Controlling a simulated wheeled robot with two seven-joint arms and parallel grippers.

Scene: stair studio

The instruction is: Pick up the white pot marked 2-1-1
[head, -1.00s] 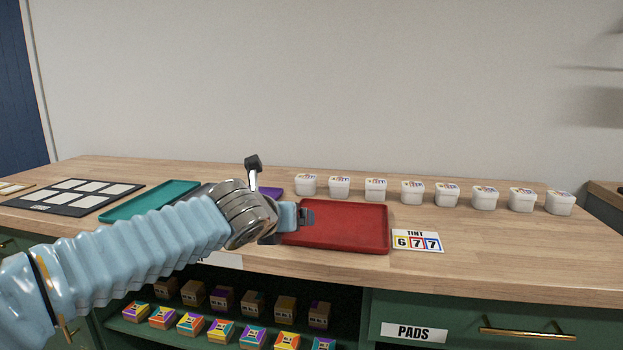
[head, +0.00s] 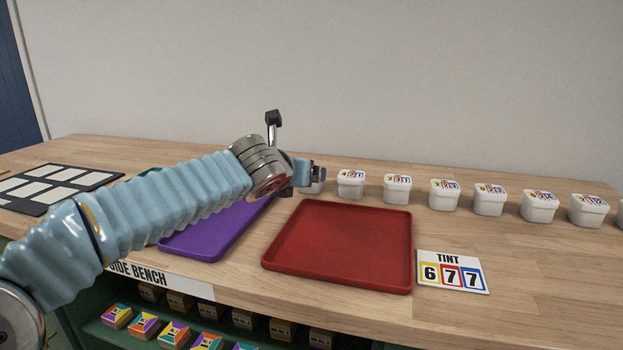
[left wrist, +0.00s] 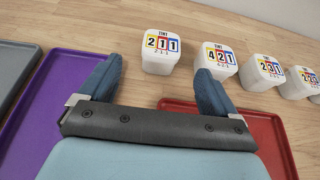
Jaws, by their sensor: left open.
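The white pot marked 2-1-1 (left wrist: 160,50) stands on the bench, ahead of my left gripper in the left wrist view. In the head view only a part of a white pot (head: 316,187) shows behind the gripper, at the left end of the row. My left gripper (head: 318,174) is open and empty. In the left wrist view its blue fingers (left wrist: 156,85) are spread wide, and the pot stands beyond them, nearer the left finger, apart from both. My right gripper is not in view.
More white pots continue the row to the right, the nearest marked 4-2-1 (left wrist: 218,60). A red tray (head: 340,245) and a purple tray (head: 215,232) lie in front. A TINT 677 card (head: 453,271) lies right of the red tray. Bare bench lies behind the pots.

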